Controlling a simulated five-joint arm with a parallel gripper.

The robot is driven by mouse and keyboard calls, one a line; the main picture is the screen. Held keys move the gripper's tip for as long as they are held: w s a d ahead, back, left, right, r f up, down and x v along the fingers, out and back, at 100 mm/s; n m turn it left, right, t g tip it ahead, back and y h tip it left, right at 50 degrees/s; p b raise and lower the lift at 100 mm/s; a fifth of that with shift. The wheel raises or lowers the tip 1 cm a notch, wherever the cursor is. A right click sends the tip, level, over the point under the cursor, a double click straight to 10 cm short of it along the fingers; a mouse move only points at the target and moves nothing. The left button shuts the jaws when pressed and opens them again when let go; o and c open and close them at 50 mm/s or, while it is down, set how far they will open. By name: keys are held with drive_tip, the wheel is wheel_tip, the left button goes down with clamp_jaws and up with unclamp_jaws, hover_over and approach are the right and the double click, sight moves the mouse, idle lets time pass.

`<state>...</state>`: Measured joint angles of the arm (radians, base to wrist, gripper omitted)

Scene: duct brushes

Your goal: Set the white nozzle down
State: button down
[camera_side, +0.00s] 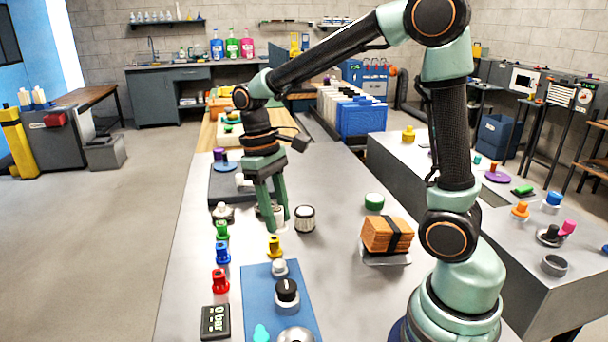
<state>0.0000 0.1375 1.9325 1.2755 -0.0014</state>
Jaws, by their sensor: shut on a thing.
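My gripper (275,222) points down over the middle of the grey bench, its green fingers shut on the white nozzle (279,212). The fingers hide most of the nozzle; only a pale part shows between them. I cannot tell whether its underside touches the bench. A black-and-white ribbed round piece (305,218) stands just right of the fingers. A yellow nozzle (274,246) stands just in front of them.
Left of the gripper stand a pale-topped nozzle (223,212), a green one (222,231), a blue one (223,252) and a red one (220,281). A blue mat (257,295) lies in front. Strapped orange blocks (388,234) and a green cap (374,201) are right.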

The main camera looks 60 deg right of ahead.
sight(306, 247)
drive_tip(key=shift+w+d, duration=0.2)
drive_tip(key=shift+d, duration=0.1)
drive_tip(key=w+d+r+m, duration=0.1)
drive_tip(key=w+d+m, duration=0.1)
drive_tip(key=d, duration=0.6)
drive_tip(key=w+d+r+m, duration=0.2)
drive_tip(key=d+m, duration=0.1)
drive_tip(key=d, duration=0.4)
drive_tip(key=shift+t+y, duration=0.4)
drive_tip(key=f, duration=2)
drive_tip(key=shift+s+d, duration=0.1)
drive_tip(key=shift+d, duration=0.2)
drive_tip(key=shift+f, duration=0.15)
drive_tip(key=shift+c, duration=2.3)
unclamp_jaws()
